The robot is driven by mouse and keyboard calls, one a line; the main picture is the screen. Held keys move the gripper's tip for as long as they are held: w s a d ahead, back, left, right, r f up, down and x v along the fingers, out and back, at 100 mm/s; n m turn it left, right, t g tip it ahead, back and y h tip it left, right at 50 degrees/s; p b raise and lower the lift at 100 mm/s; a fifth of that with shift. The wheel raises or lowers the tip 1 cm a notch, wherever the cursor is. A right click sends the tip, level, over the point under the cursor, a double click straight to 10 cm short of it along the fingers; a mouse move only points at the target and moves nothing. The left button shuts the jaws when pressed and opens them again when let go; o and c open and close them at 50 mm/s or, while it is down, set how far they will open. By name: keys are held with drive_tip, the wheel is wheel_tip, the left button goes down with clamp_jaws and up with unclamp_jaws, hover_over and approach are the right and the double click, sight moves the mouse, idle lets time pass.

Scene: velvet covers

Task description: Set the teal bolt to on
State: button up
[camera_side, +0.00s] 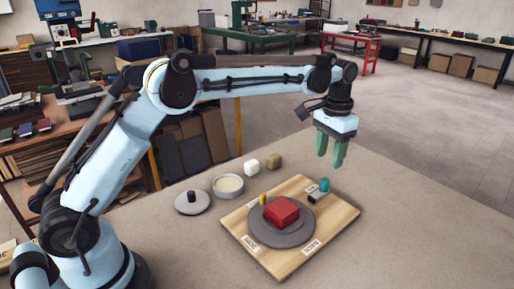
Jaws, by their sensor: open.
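A small teal bolt (324,185) stands at the back right of a wooden board (338,215), beside a small dark and pale fitting (316,196). The markings that would show its setting are too small to read. My gripper (331,153) has two green fingers pointing down, a little apart. It is open and empty, above and slightly behind the teal bolt, and does not touch it.
On the board, a red block (282,212) sits on a grey disc (265,238), with a yellow peg (263,199) behind it. The tabletop at right is clear.

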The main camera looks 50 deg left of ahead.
sight(325, 179)
wheel_tip(325, 179, down, 9)
drive_tip(key=shift+r, duration=0.1)
idle(0.4)
clamp_jaws()
